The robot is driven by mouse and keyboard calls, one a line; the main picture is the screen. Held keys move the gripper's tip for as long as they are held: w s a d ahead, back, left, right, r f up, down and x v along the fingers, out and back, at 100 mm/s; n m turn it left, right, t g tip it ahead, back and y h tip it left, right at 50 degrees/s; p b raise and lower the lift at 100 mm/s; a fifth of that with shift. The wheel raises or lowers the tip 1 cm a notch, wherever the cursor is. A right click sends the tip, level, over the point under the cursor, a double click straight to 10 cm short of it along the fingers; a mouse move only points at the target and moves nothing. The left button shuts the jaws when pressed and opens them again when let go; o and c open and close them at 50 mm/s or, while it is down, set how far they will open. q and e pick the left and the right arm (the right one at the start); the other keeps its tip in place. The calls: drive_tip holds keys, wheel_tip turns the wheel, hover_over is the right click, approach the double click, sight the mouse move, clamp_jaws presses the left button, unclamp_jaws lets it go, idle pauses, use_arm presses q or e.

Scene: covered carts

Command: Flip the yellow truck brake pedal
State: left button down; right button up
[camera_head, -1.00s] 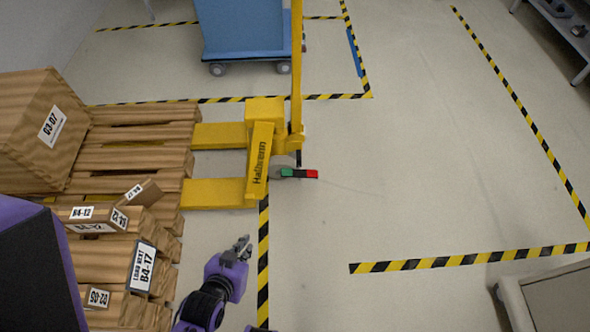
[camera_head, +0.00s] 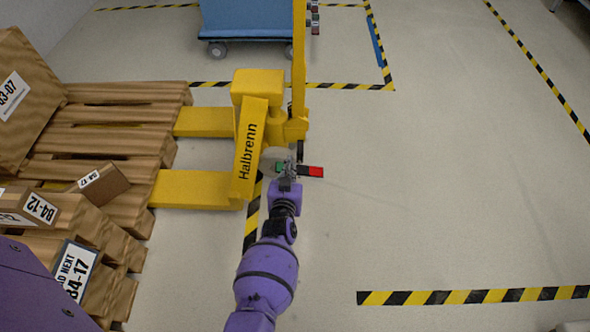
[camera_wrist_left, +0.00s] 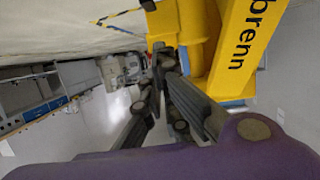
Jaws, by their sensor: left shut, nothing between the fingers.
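The yellow pallet truck (camera_head: 249,150), marked "Halbrenn", stands with its forks toward the wooden pallet on the left. Its brake pedal (camera_head: 312,171) is a small bar with a green end and a red end, low on the near right side of the truck. My left gripper (camera_head: 289,164) is at the pedal and covers part of it, between the green and red ends. Whether it touches the pedal is unclear. In the left wrist view the shut fingers (camera_wrist_left: 162,56) sit beside the yellow truck body (camera_wrist_left: 228,50). My right gripper is not in view.
Wooden pallets (camera_head: 110,145) with boxes (camera_head: 100,186) fill the left side. A blue cart (camera_head: 243,18) stands at the back. Yellow-black tape (camera_head: 470,296) marks the floor, which is clear on the right.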

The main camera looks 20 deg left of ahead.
use_arm(q)
wheel_tip(320, 180, down, 5)
drive_tip(key=shift+s+d+r+m+y+b, duration=0.15)
drive_tip(key=shift+m+y+b, duration=0.2)
drive_tip(key=shift+y, duration=0.75)
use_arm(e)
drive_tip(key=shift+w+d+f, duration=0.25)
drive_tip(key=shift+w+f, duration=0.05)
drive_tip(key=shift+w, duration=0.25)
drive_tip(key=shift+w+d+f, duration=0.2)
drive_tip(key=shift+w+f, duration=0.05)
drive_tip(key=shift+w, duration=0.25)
